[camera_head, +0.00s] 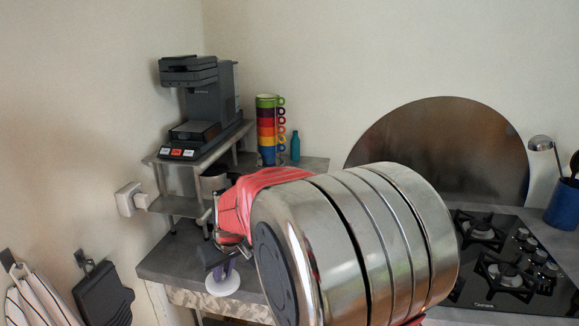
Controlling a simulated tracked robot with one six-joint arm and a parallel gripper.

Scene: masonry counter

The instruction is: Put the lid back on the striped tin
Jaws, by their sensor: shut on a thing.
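My gripper (224,265) is small in the head view, at the left end of my red-sleeved arm. Its dark fingers are partly hidden by the large silver joint of my arm. It is shut on the purple upright part of a white disc, which looks like the lid (222,284). The lid shows against the counter's front left part; its height above the counter is hard to judge. I cannot make out the striped tin; my arm covers much of the middle of the counter.
A coffee machine (208,100) stands on a metal shelf (175,206) at the back left. A stack of coloured mugs (266,130) and a teal bottle (295,147) stand beside it. A gas hob (510,262) and a blue utensil pot (564,206) are at right.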

